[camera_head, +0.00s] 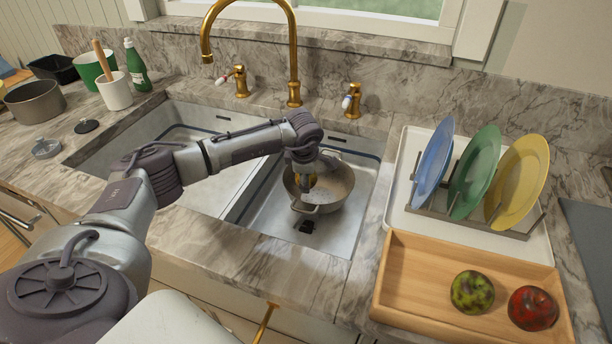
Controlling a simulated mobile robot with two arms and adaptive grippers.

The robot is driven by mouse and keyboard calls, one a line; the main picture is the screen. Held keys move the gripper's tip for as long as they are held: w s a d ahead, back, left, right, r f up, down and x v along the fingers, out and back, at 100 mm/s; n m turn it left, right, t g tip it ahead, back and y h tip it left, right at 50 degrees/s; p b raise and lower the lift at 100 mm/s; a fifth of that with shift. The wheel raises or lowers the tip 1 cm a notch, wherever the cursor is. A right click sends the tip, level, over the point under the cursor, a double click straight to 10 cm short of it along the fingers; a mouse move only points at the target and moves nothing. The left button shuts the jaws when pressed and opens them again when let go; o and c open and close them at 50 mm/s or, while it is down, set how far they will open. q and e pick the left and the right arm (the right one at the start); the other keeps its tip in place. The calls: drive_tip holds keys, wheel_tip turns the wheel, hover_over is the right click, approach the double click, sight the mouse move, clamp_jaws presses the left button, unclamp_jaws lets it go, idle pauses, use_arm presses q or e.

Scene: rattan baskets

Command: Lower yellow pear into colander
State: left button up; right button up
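A metal colander (340,190) with two side handles sits in the right sink basin. My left arm comes in from the left across the sink, and my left gripper (306,184) points down inside the colander's outline. A small yellow patch (307,181), which looks like the yellow pear, shows between its fingers. The fingers seem closed around it. The pear is mostly hidden by the gripper, and I cannot tell whether it touches the colander floor. My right gripper is not in view.
A brass faucet (293,60) arches behind the sink. A wooden tray (410,270) holds a green-red apple (472,292) and a red apple (533,308) at right. A dish rack (470,217) holds blue, green and yellow plates. The left basin looks empty where visible.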

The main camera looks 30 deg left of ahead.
use_arm(q)
drive_tip(key=shift+f+b, duration=1.6)
drive_tip(key=shift+f, duration=0.5)
idle(0.6)
drive_tip(key=o, duration=1.3)
drive_tip(key=v, duration=1.2)
